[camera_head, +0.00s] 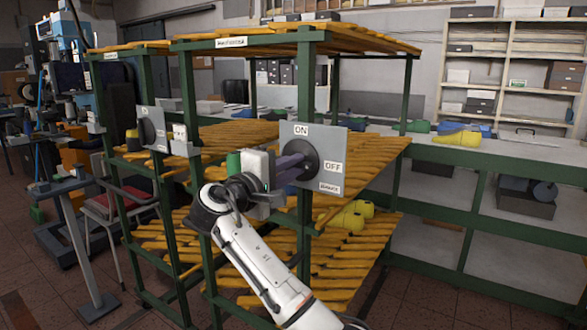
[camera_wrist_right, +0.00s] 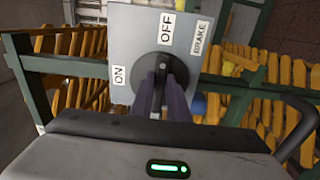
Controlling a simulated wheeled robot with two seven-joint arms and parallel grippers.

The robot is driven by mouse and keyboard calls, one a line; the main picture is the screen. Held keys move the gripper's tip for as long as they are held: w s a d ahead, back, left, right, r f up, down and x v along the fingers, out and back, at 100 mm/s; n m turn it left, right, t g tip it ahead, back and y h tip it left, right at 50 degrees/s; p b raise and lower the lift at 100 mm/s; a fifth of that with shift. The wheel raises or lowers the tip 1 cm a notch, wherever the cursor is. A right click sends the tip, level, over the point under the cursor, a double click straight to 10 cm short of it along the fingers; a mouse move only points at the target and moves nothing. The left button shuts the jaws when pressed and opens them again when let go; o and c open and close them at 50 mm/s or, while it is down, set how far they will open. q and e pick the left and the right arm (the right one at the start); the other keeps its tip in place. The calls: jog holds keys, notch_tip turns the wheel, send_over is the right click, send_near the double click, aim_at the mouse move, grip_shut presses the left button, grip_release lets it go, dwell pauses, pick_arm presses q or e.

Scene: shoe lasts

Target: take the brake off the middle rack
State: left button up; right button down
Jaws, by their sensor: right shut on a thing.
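A grey brake plate (camera_head: 325,168) is fixed to a green post of a rack with yellow slatted shelves. It carries ON at its top, OFF at the right and BRAKE at the lower right. The plate also shows in the wrist view (camera_wrist_right: 135,40), turned so that OFF is at the top. A round black dial (camera_head: 305,155) with a handle (camera_wrist_right: 163,68) sits on it. My right gripper (camera_head: 293,165) reaches in from the left and is shut on the handle. The fingers partly cover the handle, and I cannot tell its exact setting. My left gripper is not in view.
A second, similar plate (camera_head: 152,128) stands on the rack post to the left. Yellow lasts (camera_head: 345,220) lie on the lower shelf. A green-framed bench (camera_head: 490,160) runs along the right. A grey stand (camera_head: 75,200) is at the far left.

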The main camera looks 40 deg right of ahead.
jog(key=shift+f, duration=0.1)
jog(key=c, duration=1.7)
grip_release()
jog(key=b+v, duration=0.1)
jog(key=v, duration=0.9)
jog(key=shift+s+a, duration=0.1)
jog(key=shift+a, duration=0.05)
